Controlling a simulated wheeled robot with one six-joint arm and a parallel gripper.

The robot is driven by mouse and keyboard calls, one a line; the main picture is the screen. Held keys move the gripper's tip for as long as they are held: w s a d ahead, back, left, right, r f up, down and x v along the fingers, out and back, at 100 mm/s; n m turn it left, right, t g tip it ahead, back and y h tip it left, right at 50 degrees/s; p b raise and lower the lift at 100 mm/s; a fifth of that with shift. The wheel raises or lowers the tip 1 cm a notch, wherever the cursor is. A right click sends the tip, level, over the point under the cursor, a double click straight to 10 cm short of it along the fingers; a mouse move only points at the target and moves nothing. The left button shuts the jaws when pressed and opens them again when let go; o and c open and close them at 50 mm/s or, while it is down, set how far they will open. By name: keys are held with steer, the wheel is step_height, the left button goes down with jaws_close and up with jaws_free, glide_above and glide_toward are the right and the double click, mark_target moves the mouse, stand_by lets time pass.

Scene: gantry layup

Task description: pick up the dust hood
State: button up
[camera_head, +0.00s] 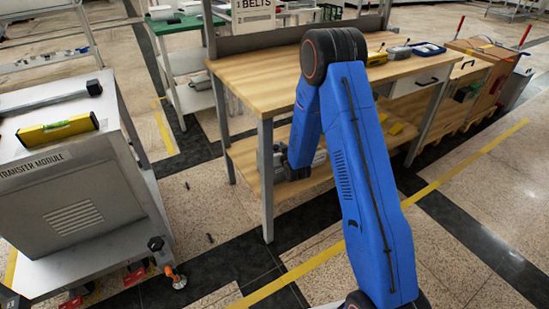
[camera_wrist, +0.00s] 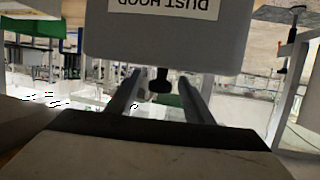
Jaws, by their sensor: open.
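The dust hood (camera_wrist: 165,45) is a grey box at the top of the wrist view, with a white label (camera_wrist: 165,8) that reads "DUST HOOD" upside down. A dark knob (camera_wrist: 160,78) projects from its edge toward my gripper. My gripper (camera_wrist: 160,92) is open; its two fingers lie on either side of the knob, with visible gaps and nothing clasped. In the head view my gripper is around the workbench's lower shelf (camera_head: 243,150), largely hidden by my blue arm. I cannot clearly make out the hood there.
The wooden workbench (camera_head: 250,75) has metal legs close to my arm. A yellow tool and a blue tray (camera_head: 428,49) lie on its top. A grey transfer module (camera_head: 75,190) with a yellow level (camera_head: 57,129) stands at left. Speckled floor between them is mostly open.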

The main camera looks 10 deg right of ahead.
jaws_close()
steer(key=shift+r, duration=0.15)
